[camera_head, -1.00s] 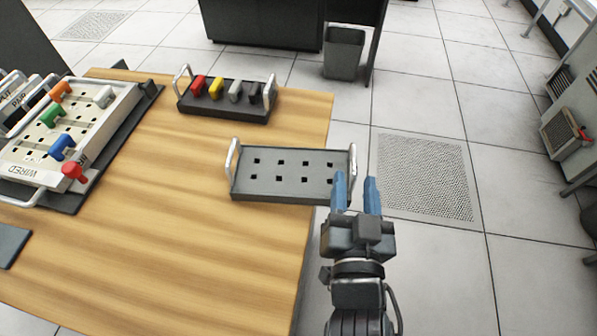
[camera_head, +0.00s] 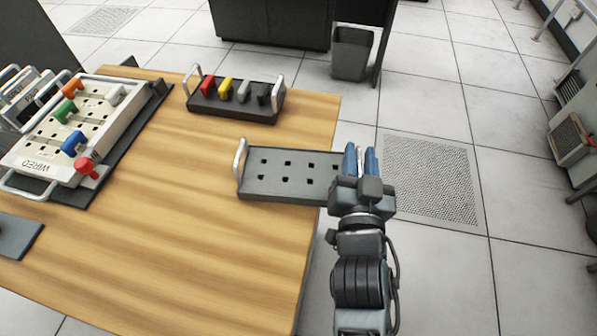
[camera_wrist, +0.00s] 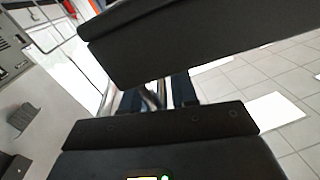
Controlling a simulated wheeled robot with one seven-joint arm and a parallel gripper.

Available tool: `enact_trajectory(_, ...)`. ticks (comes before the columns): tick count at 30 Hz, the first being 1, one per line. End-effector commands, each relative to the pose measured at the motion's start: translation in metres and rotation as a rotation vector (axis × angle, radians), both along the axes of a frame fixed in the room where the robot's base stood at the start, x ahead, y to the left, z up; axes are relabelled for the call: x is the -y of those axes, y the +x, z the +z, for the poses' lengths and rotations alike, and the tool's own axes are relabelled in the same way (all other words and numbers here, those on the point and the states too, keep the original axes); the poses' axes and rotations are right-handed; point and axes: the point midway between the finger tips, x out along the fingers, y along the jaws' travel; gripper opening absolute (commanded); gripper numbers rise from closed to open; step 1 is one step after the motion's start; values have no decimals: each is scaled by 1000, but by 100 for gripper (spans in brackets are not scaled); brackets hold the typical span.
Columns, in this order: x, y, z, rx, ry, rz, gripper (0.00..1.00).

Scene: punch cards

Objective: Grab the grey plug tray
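The grey plug tray (camera_head: 262,188) lies flat at the table's right edge. It is a shallow tray with two rows of square holes and a pale metal loop handle (camera_head: 240,158) at its left end. My gripper (camera_head: 361,158) is at its right end, and its two blue fingers stand on either side of the right handle, closely spaced. The fingers and gripper body hide most of that handle. In the wrist view the dark blue fingers (camera_wrist: 158,95) flank a metal bar, partly covered by the gripper's dark housing.
A black tray (camera_head: 232,112) with red, yellow, grey and black plugs stands behind on the wooden table (camera_head: 190,230). A white plugboard (camera_head: 40,150) with coloured plugs is at the left. The table's middle is clear; open tiled floor lies to the right.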

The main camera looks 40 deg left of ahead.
Motion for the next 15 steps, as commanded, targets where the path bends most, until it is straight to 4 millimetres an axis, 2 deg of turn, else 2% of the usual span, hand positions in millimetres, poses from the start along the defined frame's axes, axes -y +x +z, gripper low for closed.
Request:
enact_trajectory(1, 0, 0, 0, 0, 0, 0, 23)
enact_trajectory(8, 0, 0, 0, 0, 0, 0, 1)
enact_trajectory(15, 0, 0, 0, 0, 0, 0, 0)
